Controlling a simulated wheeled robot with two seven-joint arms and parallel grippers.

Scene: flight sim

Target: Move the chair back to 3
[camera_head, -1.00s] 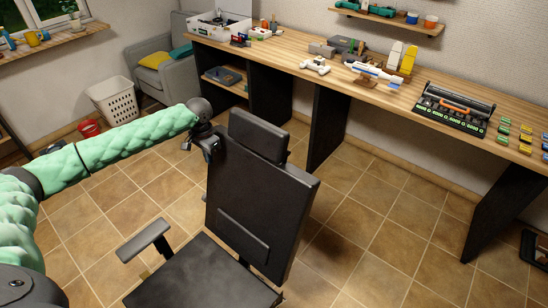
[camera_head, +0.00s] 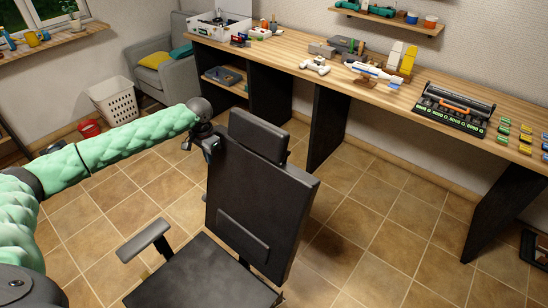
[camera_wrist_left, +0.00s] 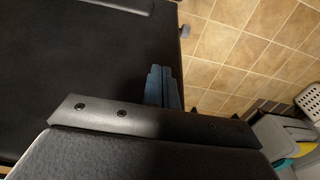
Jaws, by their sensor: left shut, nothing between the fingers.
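A black office chair (camera_head: 262,205) with a headrest, a tall backrest and an armrest stands in the lower middle of the head view. Its seat (camera_head: 205,278) is at the bottom of the picture. My left gripper (camera_head: 211,146) is at the upper left edge of the backrest, below the headrest. In the left wrist view, my gripper's fingers (camera_wrist_left: 163,88) are shut together beside the dark chair back (camera_wrist_left: 75,50), with nothing seen between them. Whether they touch the chair is unclear. My right gripper is not in view.
A long wooden desk (camera_head: 390,92) with black supports runs along the wall behind the chair, with a model plane and other items on it. A grey armchair (camera_head: 172,78), a white basket (camera_head: 115,103) and a red bucket (camera_head: 89,128) stand at the left. Tiled floor right of the chair is clear.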

